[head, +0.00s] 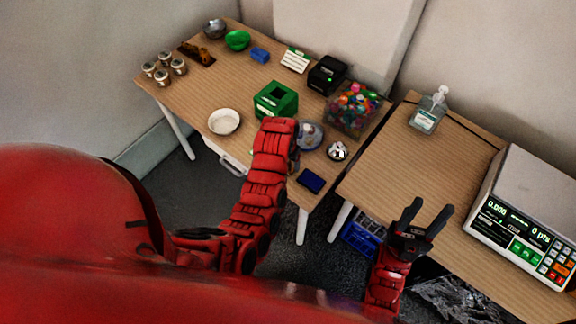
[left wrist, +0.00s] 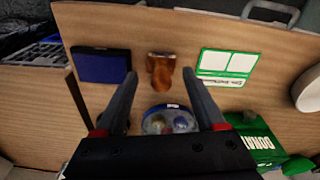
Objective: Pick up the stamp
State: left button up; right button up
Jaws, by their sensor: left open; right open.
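The stamp (left wrist: 162,72), brown and wooden with a rounded handle, is on the table in the left wrist view. My left gripper (left wrist: 159,82) is open, with a finger on either side of the stamp in that picture. The stamp appears to be beyond the fingertips, and I see no contact. In the head view, my left arm hides the left gripper and most or all of the stamp. My right gripper (head: 432,206) is open and empty, near the front edge of the right table.
Around the stamp are a dark blue pad (left wrist: 100,66), a green-and-white card (left wrist: 226,67), a round clear dish (left wrist: 168,118) and a green box (left wrist: 256,146). In the head view, a white bowl (head: 224,121) and a bell (head: 338,151) stand nearby. A scale (head: 525,215) occupies the right table.

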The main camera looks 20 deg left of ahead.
pick_arm(q)
jog(key=shift+w+f+p, duration=0.25)
jog(key=shift+f+p, duration=0.3)
jog(key=shift+f, duration=0.6)
jog(key=shift+w+f, duration=0.1)
jog(key=shift+f, duration=0.4)
grip_shut()
jog(key=shift+r, duration=0.1)
